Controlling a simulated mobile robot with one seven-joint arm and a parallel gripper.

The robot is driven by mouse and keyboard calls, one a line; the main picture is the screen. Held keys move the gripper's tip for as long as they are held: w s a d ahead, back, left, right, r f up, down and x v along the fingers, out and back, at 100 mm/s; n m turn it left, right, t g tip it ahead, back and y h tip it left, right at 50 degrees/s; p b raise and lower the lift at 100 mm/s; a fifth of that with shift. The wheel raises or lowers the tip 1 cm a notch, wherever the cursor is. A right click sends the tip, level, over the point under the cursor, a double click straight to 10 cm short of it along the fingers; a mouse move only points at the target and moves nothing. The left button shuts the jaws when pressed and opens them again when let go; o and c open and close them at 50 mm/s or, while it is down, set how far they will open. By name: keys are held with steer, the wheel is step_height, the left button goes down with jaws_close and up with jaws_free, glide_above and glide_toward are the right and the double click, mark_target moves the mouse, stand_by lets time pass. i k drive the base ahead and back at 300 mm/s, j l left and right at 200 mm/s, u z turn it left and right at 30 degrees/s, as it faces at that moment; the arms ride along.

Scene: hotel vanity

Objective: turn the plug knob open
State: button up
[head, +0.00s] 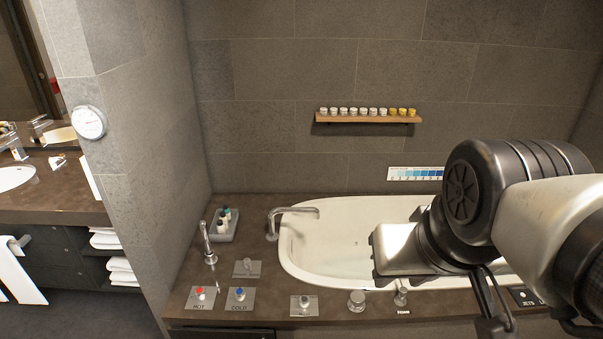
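Several knobs line the bath's front ledge in the head view. One metal knob on a square plate (305,303) sits front centre. A round metal knob (357,300) stands to its right, and a third metal knob (401,297) with a small white label is further right. Another knob on a plate (246,267) sits behind the cold knob. I cannot read which is the plug knob. My gripper (392,252) hangs over the white bathtub (325,228), behind and above the front knobs, apart from them. Its fingers are not clear, so its opening cannot be told.
The red hot knob (199,294) and blue cold knob (239,294) are at the ledge's left. A spout (290,212), a tall thin fixture (206,240) and a tray of bottles (223,227) stand behind. A jets panel (526,297) is at right. My arm covers the tub's right side.

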mark_target(304, 300)
steer(key=u, duration=0.3)
steer(key=i+j+z, duration=0.3)
steer(key=j, duration=0.3)
steer(key=i, duration=0.6)
